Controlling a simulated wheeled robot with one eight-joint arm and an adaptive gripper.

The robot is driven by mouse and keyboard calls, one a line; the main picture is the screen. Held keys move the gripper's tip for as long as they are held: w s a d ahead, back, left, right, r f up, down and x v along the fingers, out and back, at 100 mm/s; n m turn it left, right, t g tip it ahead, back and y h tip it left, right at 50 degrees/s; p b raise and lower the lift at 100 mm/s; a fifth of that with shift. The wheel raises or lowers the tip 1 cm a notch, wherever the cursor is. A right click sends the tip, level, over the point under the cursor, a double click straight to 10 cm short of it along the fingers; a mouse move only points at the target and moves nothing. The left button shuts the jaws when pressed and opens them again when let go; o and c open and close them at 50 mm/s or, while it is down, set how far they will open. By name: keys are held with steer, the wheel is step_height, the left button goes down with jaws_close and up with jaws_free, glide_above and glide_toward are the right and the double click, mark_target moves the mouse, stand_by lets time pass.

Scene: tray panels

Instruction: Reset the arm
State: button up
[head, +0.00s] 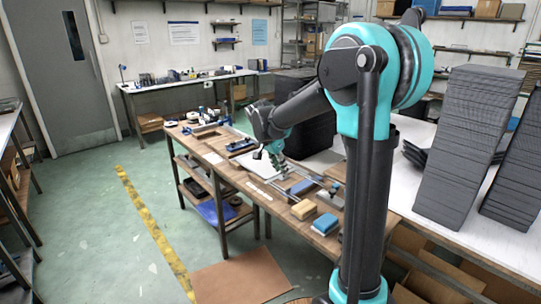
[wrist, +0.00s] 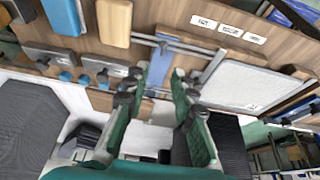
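My gripper (head: 277,165) hangs over the wooden workbench (head: 232,178) in the head view, with my arm bent out to the left. In the wrist view my gripper (wrist: 157,85) has its two green-and-black fingers spread apart, with nothing between them. Behind the fingers lie a metal rail frame (wrist: 182,47) and a blue strip (wrist: 158,72). A pale flat panel (wrist: 258,86) lies to the right of the fingers. The distance from the fingertips to the bench is hard to judge.
A tan block (head: 303,209) and a blue block (head: 325,223) sit near the bench's front end. Stacks of dark grey panels (head: 470,140) stand on a white table at the right. A cardboard sheet (head: 240,277) lies on the floor. Open floor shows at the left.

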steer(key=s+d+f+n+y, duration=0.1)
steer(key=s+d+f+n, duration=0.1)
steer(key=s, duration=0.7)
steer(key=s+d+f+n+t+y, duration=0.1)
steer(key=s+d+f+n, duration=0.2)
steer(key=s, duration=0.6)
steer(key=s+d+f+n+y, duration=0.1)
steer(key=s+d+f+n, duration=0.1)
steer(key=s+f+n, duration=0.3)
steer(key=s+f, duration=0.3)
steer(key=s, duration=0.1)
steer(key=shift+s+d+n+t+y, duration=0.15)
steer(key=shift+d+n+t+y, duration=0.05)
steer(key=shift+n+t+y, duration=0.1)
